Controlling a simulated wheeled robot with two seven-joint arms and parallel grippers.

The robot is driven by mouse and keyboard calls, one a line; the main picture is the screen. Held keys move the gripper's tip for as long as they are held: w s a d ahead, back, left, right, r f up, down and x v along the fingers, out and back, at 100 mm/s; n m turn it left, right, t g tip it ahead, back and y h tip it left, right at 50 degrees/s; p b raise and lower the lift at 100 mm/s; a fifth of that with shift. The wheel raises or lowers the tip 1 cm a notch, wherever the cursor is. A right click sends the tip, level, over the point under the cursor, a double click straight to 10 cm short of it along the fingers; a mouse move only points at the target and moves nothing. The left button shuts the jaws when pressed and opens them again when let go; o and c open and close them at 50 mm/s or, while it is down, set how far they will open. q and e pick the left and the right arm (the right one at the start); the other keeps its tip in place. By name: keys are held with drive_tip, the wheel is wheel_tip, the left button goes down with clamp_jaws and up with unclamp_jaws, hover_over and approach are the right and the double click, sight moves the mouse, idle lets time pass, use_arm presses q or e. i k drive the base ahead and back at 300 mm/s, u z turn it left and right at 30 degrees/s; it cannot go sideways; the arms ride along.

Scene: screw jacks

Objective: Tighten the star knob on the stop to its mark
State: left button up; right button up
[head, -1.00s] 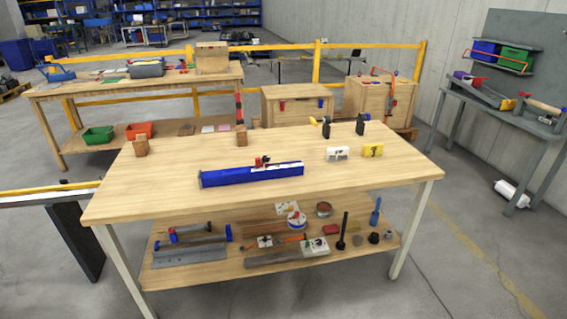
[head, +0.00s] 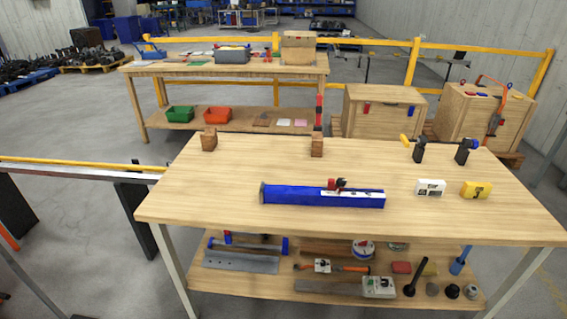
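A long blue rail (head: 290,196) lies on the wooden table, roughly in its middle. A pale strip (head: 366,194) runs along its right part. A small stop (head: 337,185) with red and black parts sits on the rail. Which part is the star knob, and where its mark is, are too small to tell. Neither of my grippers is in view.
The wooden table (head: 220,214) also bears two wooden blocks, two dark upright clamps (head: 420,150), a white box (head: 430,188) and a yellow box (head: 475,190). Tools lie on its lower shelf. The tabletop left of the rail is clear.

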sight(341, 183)
drive_tip(key=u, duration=0.05)
drive_tip(key=i, duration=1.1)
drive_tip(key=z, duration=0.4)
